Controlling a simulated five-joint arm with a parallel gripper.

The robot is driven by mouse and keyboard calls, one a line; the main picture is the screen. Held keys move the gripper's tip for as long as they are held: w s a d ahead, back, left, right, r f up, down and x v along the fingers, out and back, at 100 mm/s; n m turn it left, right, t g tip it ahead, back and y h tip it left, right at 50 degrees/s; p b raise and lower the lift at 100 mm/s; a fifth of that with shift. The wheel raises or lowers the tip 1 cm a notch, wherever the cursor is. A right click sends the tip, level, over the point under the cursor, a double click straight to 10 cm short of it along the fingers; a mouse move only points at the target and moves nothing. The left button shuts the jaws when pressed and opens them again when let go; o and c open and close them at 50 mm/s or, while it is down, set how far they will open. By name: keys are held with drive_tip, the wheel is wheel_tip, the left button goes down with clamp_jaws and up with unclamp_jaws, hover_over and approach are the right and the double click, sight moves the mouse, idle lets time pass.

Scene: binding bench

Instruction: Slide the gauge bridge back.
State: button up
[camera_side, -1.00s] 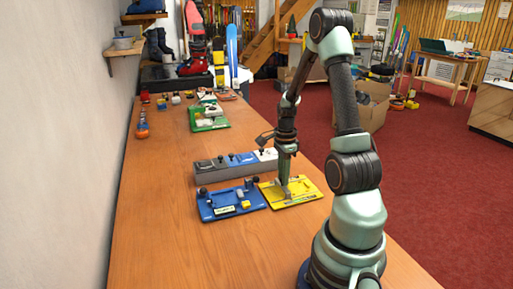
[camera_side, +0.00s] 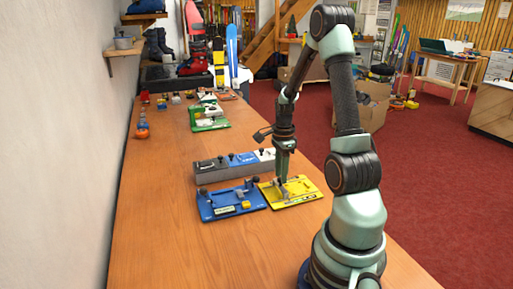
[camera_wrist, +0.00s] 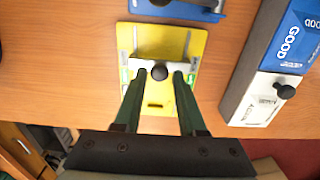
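The gauge bridge (camera_wrist: 146,65) is a pale metal piece lying across the yellow board (camera_wrist: 192,42), with a round black knob (camera_wrist: 159,72) on top. Green marks show beside it on the board's edges. My gripper (camera_wrist: 159,73) is open over the bridge, one finger on each side of the knob, with a visible gap to it on both sides. I cannot tell whether the fingertips are level with the knob or above it. In the side view my gripper (camera_side: 282,181) points down at the yellow board (camera_side: 306,191), and its fingers partly hide the bridge.
A blue board (camera_side: 210,211) with small fittings lies just left of the yellow one. A long grey block (camera_side: 208,177) with blue and white sections and black knobs stands behind both. A green board (camera_side: 208,125) lies farther back. The wooden bench front is clear.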

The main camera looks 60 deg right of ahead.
wheel_tip(320, 180, up, 9)
idle(0.9)
drive_tip(key=w+a+r+n+t, duration=0.1)
drive_tip(key=a+r+n+t, duration=0.1)
drive_tip(key=a+n, duration=0.6)
drive_tip(key=w+a+r+n+t, duration=0.1)
drive_tip(key=a+r+n, duration=0.3)
drive_tip(key=a+n, duration=0.5)
drive_tip(key=w+a+r+n+t, duration=0.2)
drive_tip(key=w+a+r+n, duration=0.1)
drive_tip(key=a+n, duration=0.6)
drive_tip(key=shift+a+r+t, duration=0.3)
drive_tip(key=shift+a+r, duration=0.2)
drive_tip(key=shift+a, duration=0.5)
